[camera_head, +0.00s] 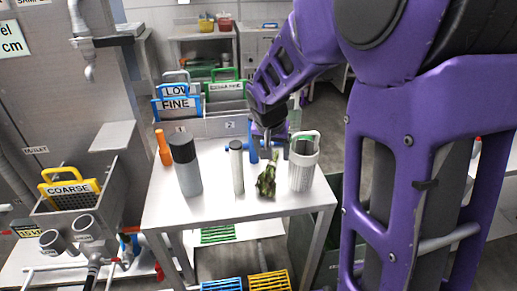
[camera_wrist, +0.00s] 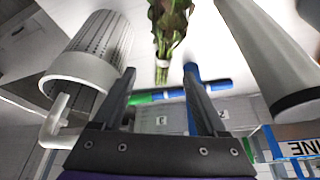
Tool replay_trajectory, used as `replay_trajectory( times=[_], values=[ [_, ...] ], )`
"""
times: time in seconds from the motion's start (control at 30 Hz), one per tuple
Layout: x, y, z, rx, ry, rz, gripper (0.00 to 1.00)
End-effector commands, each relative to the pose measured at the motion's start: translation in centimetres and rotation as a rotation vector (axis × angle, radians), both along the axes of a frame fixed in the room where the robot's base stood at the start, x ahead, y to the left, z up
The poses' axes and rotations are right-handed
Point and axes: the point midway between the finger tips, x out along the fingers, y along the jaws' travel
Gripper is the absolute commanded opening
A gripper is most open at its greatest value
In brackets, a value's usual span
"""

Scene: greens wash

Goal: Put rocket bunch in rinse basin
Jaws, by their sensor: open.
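The rocket bunch (camera_head: 266,183) is a dark green leafy bundle on the white table, between a slim white cylinder and a perforated white basket. In the wrist view the bunch (camera_wrist: 172,25) lies just beyond the fingertips, with its pale stem end toward my gripper (camera_wrist: 160,74). My gripper (camera_head: 268,142) is open and empty, at the stem end of the bunch. The bunch appears between the finger lines but apart from them. A grey basin (camera_head: 112,205) stands at the left, holding a yellow COARSE sieve; I cannot tell whether it is the rinse basin.
The perforated basket (camera_head: 303,170) stands close right of the bunch. The slim cylinder (camera_head: 237,168) and a thicker grey cylinder (camera_head: 187,170) stand to its left. An orange bottle (camera_head: 164,150) is at the table's back left. The table's front strip (camera_head: 220,212) is clear.

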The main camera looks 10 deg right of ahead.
Motion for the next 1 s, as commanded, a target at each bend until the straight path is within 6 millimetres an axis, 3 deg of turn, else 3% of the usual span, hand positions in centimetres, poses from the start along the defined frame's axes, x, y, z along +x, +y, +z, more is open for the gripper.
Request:
replay_trajectory(
  times=[0.27,0.6,0.87,1.0],
  values=[
    [0.8,-0.3,-2.1,-0.001,-0.001,0.001,0.75],
    [2.4,-0.4,-6.3,-0.001,0.0,0.001,0.75],
    [2.6,-0.4,-6.5,-0.001,-0.002,0.0,0.75],
    [2.6,-0.4,-6.5,-0.001,-0.002,0.0,0.53]
  ],
)
